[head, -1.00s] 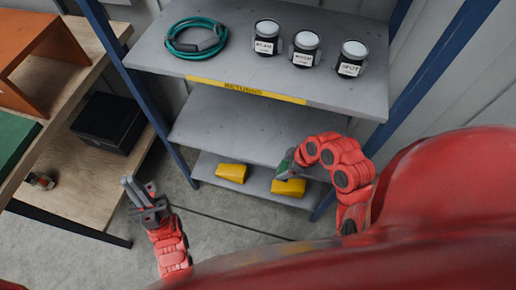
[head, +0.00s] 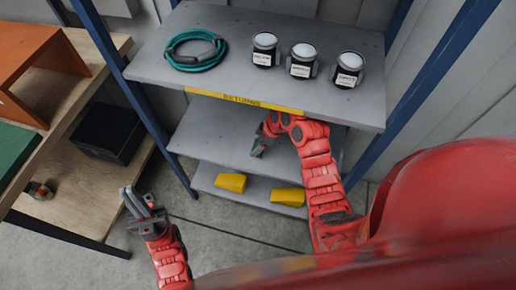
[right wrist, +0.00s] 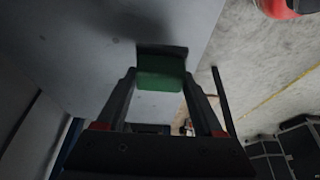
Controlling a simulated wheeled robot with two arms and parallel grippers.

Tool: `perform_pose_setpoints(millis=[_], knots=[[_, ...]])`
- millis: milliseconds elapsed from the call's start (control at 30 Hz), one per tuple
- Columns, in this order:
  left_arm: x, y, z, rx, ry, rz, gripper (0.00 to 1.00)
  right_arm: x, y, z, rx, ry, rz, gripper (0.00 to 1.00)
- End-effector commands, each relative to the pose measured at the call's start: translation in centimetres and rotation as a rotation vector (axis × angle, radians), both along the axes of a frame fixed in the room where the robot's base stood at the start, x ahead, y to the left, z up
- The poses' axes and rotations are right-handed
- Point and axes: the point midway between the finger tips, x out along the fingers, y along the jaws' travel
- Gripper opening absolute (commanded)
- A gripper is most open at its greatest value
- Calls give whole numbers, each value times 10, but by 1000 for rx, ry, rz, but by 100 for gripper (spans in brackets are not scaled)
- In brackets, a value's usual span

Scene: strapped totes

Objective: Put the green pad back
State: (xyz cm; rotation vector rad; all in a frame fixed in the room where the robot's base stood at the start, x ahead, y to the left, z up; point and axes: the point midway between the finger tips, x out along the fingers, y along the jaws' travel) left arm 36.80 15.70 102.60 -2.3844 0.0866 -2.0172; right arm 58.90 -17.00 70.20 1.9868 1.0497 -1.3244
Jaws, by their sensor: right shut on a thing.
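The green pad (right wrist: 160,72) sits between the two fingers of my right gripper (right wrist: 163,82) in the right wrist view, in front of a grey shelf surface. In the head view my right gripper (head: 258,147) is over the middle shelf (head: 215,130), below the top shelf's front edge. The pad is barely visible there. I cannot tell whether the pad touches the shelf.
The top shelf (head: 225,60) holds a teal cable coil (head: 195,50) and three labelled jars (head: 303,60). Two yellow blocks (head: 231,183) are on the bottom shelf (head: 262,195). Blue rack posts (head: 425,80) flank the shelves. A wooden bench (head: 80,190) with a black box (head: 112,131) stands left.

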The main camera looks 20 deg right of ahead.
Motion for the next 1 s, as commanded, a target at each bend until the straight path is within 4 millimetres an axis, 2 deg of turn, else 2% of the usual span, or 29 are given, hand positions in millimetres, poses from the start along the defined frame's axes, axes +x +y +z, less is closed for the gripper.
perform_pose_setpoints(millis=[267, 600, 633, 767, 800, 1000], knots=[[0, 0, 12, 0, 0, 0, 0, -1, 1, -33, 1, 3, 1, 8], [0, 0, 6, 0, 0, 0, 0, 0, 0, -39, 1, -1, 0, 8], [0, 0, 8, 0, 0, 0, 0, 0, 0, -38, 1, -1, 0, 72], [0, 0, 8, 0, 0, 0, 0, 0, 0, -37, 1, -1, 0, 96], [0, 0, 8, 0, 0, 0, 0, 0, 0, -37, 1, -1, 0, 99], [0, 0, 8, 0, 0, 0, 0, 0, 0, -37, 1, -1, 0, 99]])
